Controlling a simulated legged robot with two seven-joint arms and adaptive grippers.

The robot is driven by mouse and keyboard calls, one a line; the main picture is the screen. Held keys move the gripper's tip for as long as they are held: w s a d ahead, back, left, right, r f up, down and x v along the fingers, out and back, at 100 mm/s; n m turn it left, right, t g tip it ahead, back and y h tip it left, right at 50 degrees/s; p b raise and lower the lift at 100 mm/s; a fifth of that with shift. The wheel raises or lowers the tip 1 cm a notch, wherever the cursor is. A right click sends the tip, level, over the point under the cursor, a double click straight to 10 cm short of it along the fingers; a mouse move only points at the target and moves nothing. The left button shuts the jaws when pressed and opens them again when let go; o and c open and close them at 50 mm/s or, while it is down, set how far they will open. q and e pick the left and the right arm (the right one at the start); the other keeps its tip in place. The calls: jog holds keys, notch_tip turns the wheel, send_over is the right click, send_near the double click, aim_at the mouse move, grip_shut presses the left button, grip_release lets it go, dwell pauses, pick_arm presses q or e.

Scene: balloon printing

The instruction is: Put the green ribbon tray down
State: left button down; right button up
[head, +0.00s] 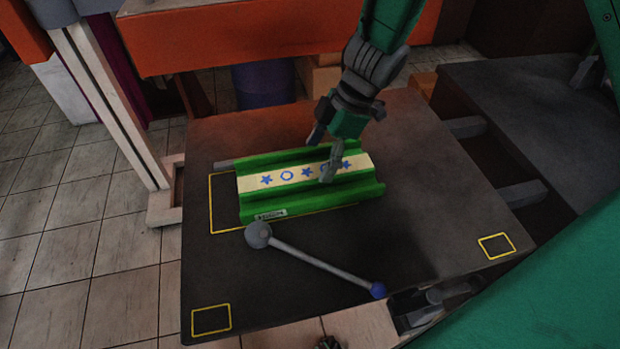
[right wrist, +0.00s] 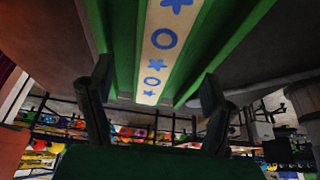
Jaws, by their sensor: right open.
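The green ribbon tray (head: 270,165), a ridged green holder with a cream ribbon (head: 289,177) marked with blue stars and rings, rests on the dark table. It overlaps a yellow outlined rectangle (head: 212,205), whose left end stays uncovered. My right gripper (head: 323,158) is over the tray's right half, fingers pointing down and spread. In the right wrist view the gripper (right wrist: 155,95) is open, its two fingers on either side of the tray (right wrist: 190,60). I cannot tell whether they touch it.
On the dark table (head: 420,190), a grey rod with a ball end (head: 258,235) and a blue tip (head: 377,290) lies in front of the tray. Small yellow squares mark the corners (head: 211,319) and (head: 496,246). An orange structure (head: 230,40) stands behind. The table's right side is clear.

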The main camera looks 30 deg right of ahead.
aim_at(307, 173)
jog(key=b+x, duration=0.1)
jog(key=x, duration=0.1)
jog(key=a+x, duration=0.1)
jog(key=x, duration=0.2)
jog(key=shift+w+a+b, duration=0.1)
jog(key=shift+w+b, duration=0.15)
jog(key=shift+b, duration=0.15)
jog(key=shift+d, duration=0.4)
jog(key=shift+c, duration=0.4)
jog(key=shift+d, duration=0.1)
jog(key=c, duration=0.7)
jog(key=shift+s, duration=0.1)
jog(key=c, duration=0.7)
pick_arm(q)
jog(key=shift+a+f, duration=0.25)
jog(key=shift+f, duration=0.25)
jog(key=shift+a+f, duration=0.2)
jog(key=shift+f, duration=0.25)
pick_arm(e)
jog(key=shift+a+r, duration=0.1)
jog(key=shift+a, duration=0.2)
jog(key=shift+c, duration=0.9)
